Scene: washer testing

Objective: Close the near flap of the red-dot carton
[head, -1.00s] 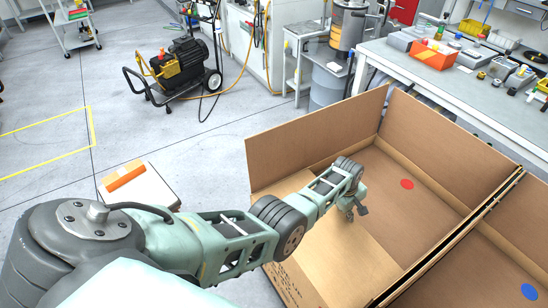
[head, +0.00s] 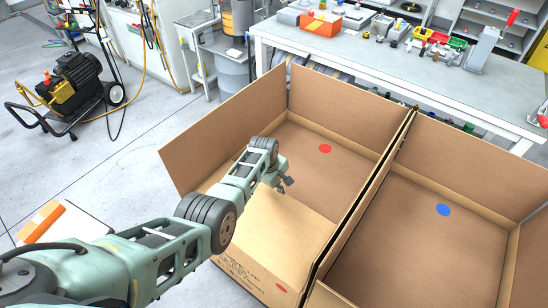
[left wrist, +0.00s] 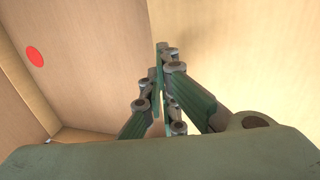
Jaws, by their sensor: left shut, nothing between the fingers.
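The red-dot carton is the left of two open brown cartons. Its red dot (head: 325,148) is on the inside bottom, and it also shows at the upper left of the left wrist view (left wrist: 34,57). The near flap (head: 285,235) is a paler panel folded inward over the near part of the opening; I cannot tell whether it is fully level. It seems to fill the right of the left wrist view (left wrist: 240,45). My left gripper (head: 287,183) is shut and empty, by the flap's inner edge; contact is unclear. My right gripper is out of view.
The carton's left flap (head: 215,130) and far flap (head: 345,105) stand up and lean outward. The blue-dot carton (head: 400,255) stands close on the right. A workbench (head: 400,62) with parts runs behind. A wheeled machine (head: 75,85) is on the floor at left.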

